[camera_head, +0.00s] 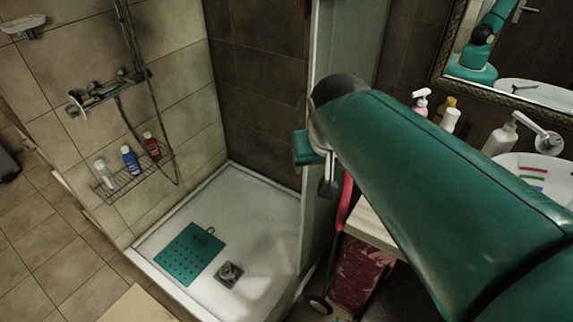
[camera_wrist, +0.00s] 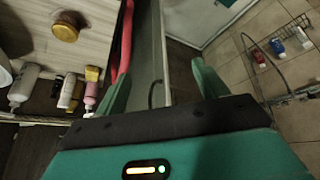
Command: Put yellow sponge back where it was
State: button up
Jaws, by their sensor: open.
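No object in view is clearly a yellow sponge. A round yellow-brown thing (camera_wrist: 66,28) lies on the wooden counter (camera_wrist: 30,50) at the upper left of the wrist view; I cannot tell whether it is the sponge or a jar. My gripper (camera_wrist: 160,85) is open, its two teal fingers apart with nothing held between them. A shower panel edge and a thin metal hook or handle show between the fingers. In the head view my gripper (camera_head: 309,152) is partly hidden behind my arm, in front of the shower panel.
The shower tray (camera_head: 265,205) holds a teal mat (camera_head: 190,253) and a drain (camera_head: 229,274). A wire rack (camera_head: 135,176) on the tiled wall holds several bottles. More bottles stand by the sink (camera_head: 530,168). A red rail (camera_head: 344,200) and the glass panel (camera_head: 340,70) stand close to my gripper.

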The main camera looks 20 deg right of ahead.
jog(key=s+a+f+n+y, duration=0.1)
jog(key=s+a+f+n, duration=0.1)
jog(key=s+a, duration=0.3)
jog(key=s, duration=0.3)
jog(key=shift+a+f+y, duration=0.25)
jog(key=shift+f+y, duration=0.05)
jog(key=shift+f, duration=0.1)
jog(key=shift+s, duration=0.15)
